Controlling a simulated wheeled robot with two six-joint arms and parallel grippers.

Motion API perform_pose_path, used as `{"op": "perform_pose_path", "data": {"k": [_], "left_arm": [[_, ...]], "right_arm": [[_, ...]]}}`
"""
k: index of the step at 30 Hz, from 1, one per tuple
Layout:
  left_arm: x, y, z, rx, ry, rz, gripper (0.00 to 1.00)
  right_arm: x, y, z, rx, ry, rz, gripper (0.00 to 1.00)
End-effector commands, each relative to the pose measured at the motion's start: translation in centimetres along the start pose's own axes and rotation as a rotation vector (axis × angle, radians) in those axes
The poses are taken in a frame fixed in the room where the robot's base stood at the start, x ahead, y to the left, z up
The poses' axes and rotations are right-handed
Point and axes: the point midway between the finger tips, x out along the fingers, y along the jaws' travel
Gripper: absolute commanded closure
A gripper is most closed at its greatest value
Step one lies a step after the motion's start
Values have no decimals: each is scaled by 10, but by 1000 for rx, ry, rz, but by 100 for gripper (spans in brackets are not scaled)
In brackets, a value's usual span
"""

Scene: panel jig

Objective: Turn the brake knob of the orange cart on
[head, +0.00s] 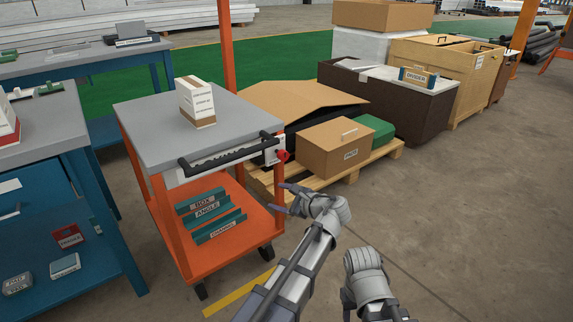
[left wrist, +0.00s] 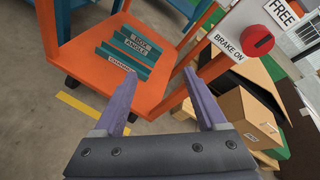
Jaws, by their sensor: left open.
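The orange cart (head: 205,240) has a grey top and a black handle on the side facing me. A red knob (head: 282,156) sits on a white plate at the handle's right end. In the left wrist view the red knob (left wrist: 258,41) is at the upper right, between a "FREE" label (left wrist: 284,11) and a "BRAKE ON" label (left wrist: 228,47). A small pale mark shows on it; its exact setting is hard to tell. My left gripper (head: 284,198) is open and empty, below the knob and apart from it. My right gripper's fingers are not visible.
A white box (head: 196,102) stands on the cart's top. Teal holders (head: 212,213) lie on its lower shelf. Cardboard boxes (head: 346,148) on a wooden pallet (head: 350,172) stand close behind the knob. A blue bench (head: 110,215) is at the left. The floor at right is clear.

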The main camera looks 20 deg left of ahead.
Motion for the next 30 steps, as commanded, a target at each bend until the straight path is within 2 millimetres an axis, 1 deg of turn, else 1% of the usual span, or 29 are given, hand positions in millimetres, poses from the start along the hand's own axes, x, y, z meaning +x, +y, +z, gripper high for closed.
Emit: {"op": "perform_pose_path", "data": {"k": [1,3,6,9,13,17,20,27,30], "left_arm": [[-8,-26,-1,95,-50,-65,26],[-20,-53,2,217,-122,-141,26],[-34,-79,5,342,-206,-210,26],[-44,-93,7,412,-257,-247,26],[-48,-98,8,441,-279,-261,26],[-43,-99,9,441,-279,-260,26],[-32,-103,12,439,-279,-257,26],[3,-114,19,438,-278,-257,26],[14,-117,22,438,-278,-258,26]], "right_arm": [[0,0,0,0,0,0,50],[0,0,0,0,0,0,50],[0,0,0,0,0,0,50],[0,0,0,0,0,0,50],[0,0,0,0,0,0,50],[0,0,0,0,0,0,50],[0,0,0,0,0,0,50],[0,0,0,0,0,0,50],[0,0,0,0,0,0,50]]}}
